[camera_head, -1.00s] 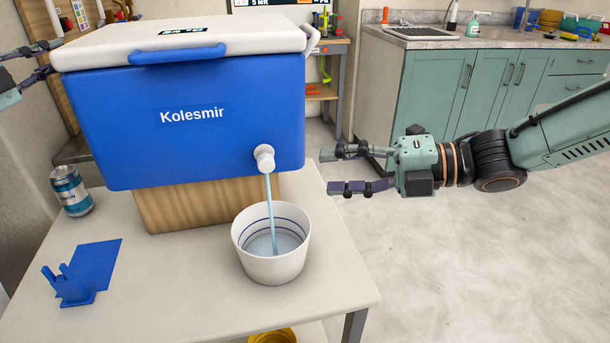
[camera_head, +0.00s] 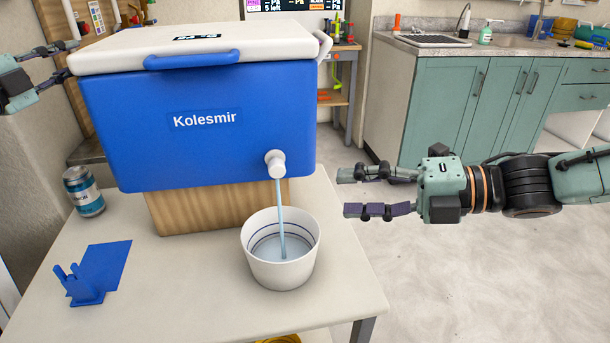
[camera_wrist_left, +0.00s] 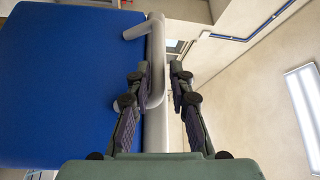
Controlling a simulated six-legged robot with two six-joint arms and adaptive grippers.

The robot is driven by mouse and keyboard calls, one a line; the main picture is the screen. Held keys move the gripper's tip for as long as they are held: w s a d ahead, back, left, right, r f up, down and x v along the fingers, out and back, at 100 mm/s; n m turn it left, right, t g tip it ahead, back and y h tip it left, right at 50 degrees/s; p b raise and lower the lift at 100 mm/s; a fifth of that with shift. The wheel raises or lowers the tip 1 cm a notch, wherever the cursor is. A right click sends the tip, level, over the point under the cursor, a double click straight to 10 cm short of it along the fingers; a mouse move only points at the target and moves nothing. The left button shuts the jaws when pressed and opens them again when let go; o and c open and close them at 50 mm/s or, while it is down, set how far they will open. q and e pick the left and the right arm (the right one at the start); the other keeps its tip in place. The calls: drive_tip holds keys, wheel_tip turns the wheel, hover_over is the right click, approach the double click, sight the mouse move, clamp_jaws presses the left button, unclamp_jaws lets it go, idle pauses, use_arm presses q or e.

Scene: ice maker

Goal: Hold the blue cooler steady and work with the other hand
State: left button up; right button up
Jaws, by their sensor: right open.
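The blue cooler (camera_head: 200,145) with a white lid (camera_head: 200,42) stands on a wooden block (camera_head: 200,208). A thin stream runs from its white tap (camera_head: 275,163) into a white bucket (camera_head: 258,270), which holds some clear liquid. My left gripper (camera_head: 76,58) is open at the cooler's left side. In the left wrist view, its fingers (camera_wrist_left: 162,84) lie along both sides of a white bar (camera_wrist_left: 155,60) on the cooler; contact is unclear. My right gripper (camera_head: 346,193) is open and empty in the air, right of the bucket and cooler.
A can (camera_head: 83,190), a blue sheet (camera_head: 108,265) and a small blue holder (camera_head: 80,287) are on the left of the table (camera_head: 185,305). A green cabinet with a sink counter (camera_head: 460,105) stands at the back right. The floor there is clear.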

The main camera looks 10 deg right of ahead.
use_arm(q)
drive_tip(key=o, duration=0.4)
drive_tip(key=p+v, duration=0.3)
drive_tip(key=v, duration=0.5)
idle(0.7)
drive_tip(key=shift+f, duration=0.1)
